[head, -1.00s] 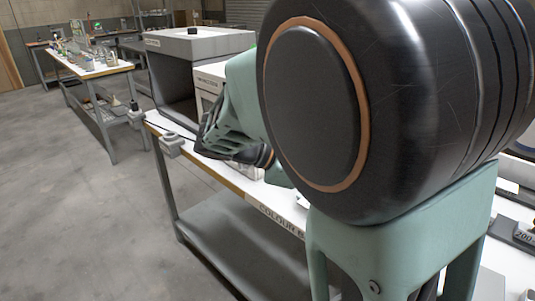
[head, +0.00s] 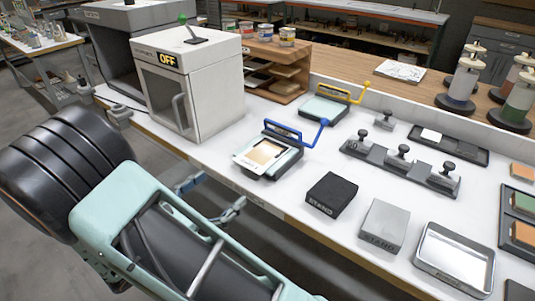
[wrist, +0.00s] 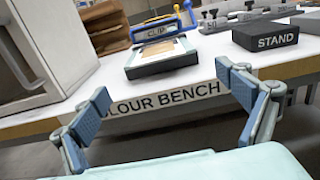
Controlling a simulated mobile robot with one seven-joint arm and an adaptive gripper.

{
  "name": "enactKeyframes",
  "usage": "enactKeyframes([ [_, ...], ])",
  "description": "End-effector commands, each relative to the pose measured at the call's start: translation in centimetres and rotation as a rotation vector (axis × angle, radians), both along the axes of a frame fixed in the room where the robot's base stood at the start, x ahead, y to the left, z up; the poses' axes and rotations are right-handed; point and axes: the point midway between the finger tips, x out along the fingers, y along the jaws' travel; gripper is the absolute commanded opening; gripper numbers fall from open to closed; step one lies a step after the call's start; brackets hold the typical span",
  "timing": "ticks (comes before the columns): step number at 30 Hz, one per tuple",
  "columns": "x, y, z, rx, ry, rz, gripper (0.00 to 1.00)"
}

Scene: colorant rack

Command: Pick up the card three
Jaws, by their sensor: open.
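No card in view carries a readable "three", so I cannot tell which one is card three. A tan card (head: 264,152) lies flat on the blue-handled clip board (head: 243,163) near the bench's front edge. Orange cards (head: 524,235) and a green card (head: 522,200) lie in a tray at the far right. My gripper (wrist: 166,84) is open and empty, in front of the bench edge; it also shows in the head view (head: 212,199).
A white cabinet (head: 215,90) marked OFF stands left of the clip board. A black stand (head: 331,194), a grey stand (head: 384,226) and a metal tray (head: 453,258) line the front edge to the right. A yellow-handled board (head: 324,109) sits behind. White bench top is clear between them.

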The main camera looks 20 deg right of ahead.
Motion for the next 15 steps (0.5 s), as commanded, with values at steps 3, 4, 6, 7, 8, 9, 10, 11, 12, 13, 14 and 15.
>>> enactKeyframes([
  [3,1.1,-1.9,0.1,-0.001,-0.001,-0.006,0.93],
  [4,1.4,-2.3,0.1,0.000,-0.001,-0.005,0.93],
  [6,1.9,-3.0,0.1,0.000,-0.001,-0.005,0.93],
  [7,2.1,-3.2,0.1,0.000,0.000,-0.004,0.93],
  [8,2.2,-3.4,0.1,0.000,0.000,-0.004,0.93],
  [9,2.4,-3.6,0.1,0.000,0.000,-0.004,0.93],
  [10,2.5,-3.8,0.1,0.001,-0.001,-0.004,0.93],
  [11,2.6,-3.9,0.1,0.001,-0.001,-0.004,0.93],
  [12,2.8,-4.2,0.1,0.000,-0.001,-0.005,0.93],
  [13,3.1,-4.5,0.1,0.000,-0.001,-0.006,0.93],
  [14,3.3,-4.8,0.0,0.000,-0.001,-0.006,0.93],
  [15,3.7,-5.3,0.0,0.001,-0.001,-0.007,0.93],
])
